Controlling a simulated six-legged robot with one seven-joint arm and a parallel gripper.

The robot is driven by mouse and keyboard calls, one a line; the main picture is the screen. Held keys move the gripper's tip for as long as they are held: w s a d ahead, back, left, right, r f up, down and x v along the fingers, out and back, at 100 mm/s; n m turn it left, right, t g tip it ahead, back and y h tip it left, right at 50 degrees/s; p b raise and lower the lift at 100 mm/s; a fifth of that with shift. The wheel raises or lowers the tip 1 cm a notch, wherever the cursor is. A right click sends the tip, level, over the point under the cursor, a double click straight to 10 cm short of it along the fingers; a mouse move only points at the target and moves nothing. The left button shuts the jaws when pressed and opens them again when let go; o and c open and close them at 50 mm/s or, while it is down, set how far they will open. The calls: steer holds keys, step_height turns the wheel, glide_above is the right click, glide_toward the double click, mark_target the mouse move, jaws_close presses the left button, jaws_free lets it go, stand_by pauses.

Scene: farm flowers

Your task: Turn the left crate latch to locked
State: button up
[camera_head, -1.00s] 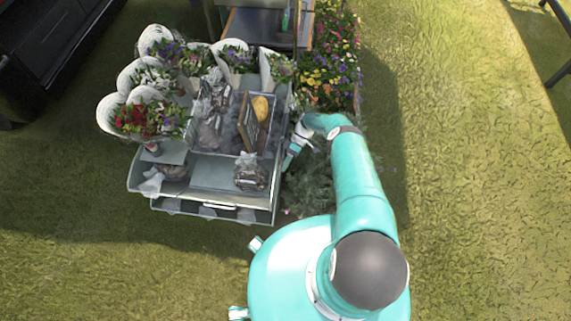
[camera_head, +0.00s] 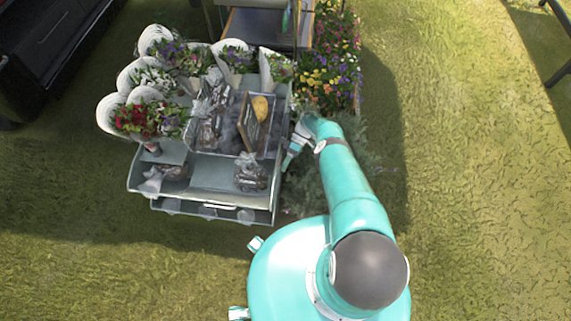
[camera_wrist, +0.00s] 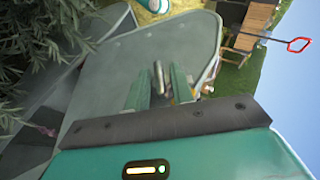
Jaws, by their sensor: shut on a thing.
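The crate latch (camera_wrist: 159,77) shows in the wrist view as a small metal bar against a grey panel (camera_wrist: 120,55). My gripper (camera_wrist: 160,84) has its two green fingers on either side of this bar and is shut on it. In the head view my gripper (camera_head: 288,160) is at the right side of the grey flower cart (camera_head: 215,178). The latch is too small or hidden to make out there, so its turned position cannot be told from that view.
Wrapped bouquets (camera_head: 150,117) and a small framed sign (camera_head: 253,120) stand on the cart. Green foliage (camera_head: 307,185) lies close beside my arm, with colourful flowers (camera_head: 330,65) behind. Open grass (camera_head: 470,170) spreads to the right.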

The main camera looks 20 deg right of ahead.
steer(key=o, duration=0.9)
steer(key=shift+c, duration=0.2)
steer(key=shift+r, duration=0.15)
steer(key=shift+w+r, duration=0.1)
steer(key=shift+r, duration=1.3)
steer(key=o, duration=0.7)
steer(key=shift+s+r, duration=0.85)
steer(key=shift+o, duration=0.8)
steer(key=s+r, duration=0.3)
steer(key=shift+s+a+r, duration=0.15)
steer(key=shift+r, duration=0.15)
steer(key=shift+s+r, duration=0.55)
steer(key=c, duration=0.9)
steer(key=shift+o, duration=0.2)
steer(key=s+r, duration=0.3)
steer(key=s, duration=0.5)
steer(key=shift+r, duration=0.25)
steer(key=shift+o, duration=0.2)
steer(key=shift+s, duration=0.1)
